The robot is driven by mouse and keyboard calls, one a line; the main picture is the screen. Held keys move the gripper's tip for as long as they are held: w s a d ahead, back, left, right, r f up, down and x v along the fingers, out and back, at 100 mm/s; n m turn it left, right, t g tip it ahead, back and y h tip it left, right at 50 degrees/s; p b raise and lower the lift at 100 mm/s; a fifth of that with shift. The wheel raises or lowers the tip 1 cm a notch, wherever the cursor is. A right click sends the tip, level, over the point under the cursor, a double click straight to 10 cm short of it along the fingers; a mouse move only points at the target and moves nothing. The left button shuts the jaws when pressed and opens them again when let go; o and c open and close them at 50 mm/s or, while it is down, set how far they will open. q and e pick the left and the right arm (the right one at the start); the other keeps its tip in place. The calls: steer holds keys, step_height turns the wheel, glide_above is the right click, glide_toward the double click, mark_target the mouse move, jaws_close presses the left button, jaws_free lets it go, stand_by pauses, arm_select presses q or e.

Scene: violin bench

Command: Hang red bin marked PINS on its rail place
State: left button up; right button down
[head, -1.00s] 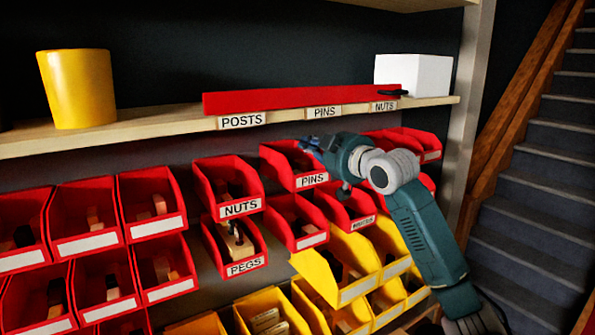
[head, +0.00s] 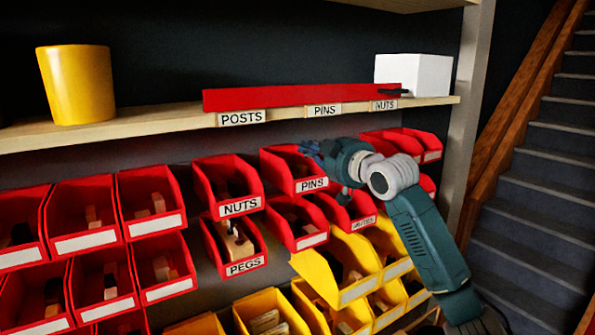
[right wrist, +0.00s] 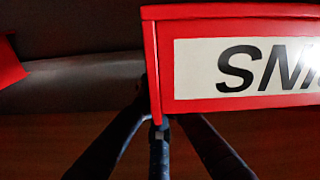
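The red bin marked PINS (head: 313,184) is in the middle of the head view, right of the red NUTS bin (head: 240,207) and at about its height. In the right wrist view the PINS bin (right wrist: 240,12) shows upside down and close, with part of its label. My right gripper (head: 313,150) is at the bin's right upper rim. In the wrist view its dark fingers converge on the bin's side wall, and it appears shut on it. The rail behind the bin is hidden. My left gripper is not in view.
A red PEGS bin (head: 246,267) and other red bins hang around it, with yellow bins (head: 349,290) below. Above is a wooden shelf (head: 150,122) with a yellow pot (head: 76,86), a red strip (head: 290,97) and a white box (head: 413,74). Stairs (head: 535,190) are at the right.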

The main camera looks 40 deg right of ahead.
steer(key=c, duration=1.9)
jaws_free()
steer(key=shift+f, duration=0.15)
steer(key=shift+o, duration=0.2)
steer(key=s+a, duration=0.1)
steer(key=s, duration=1.1)
steer(key=shift+a+r, duration=0.15)
steer(key=shift+r, duration=0.1)
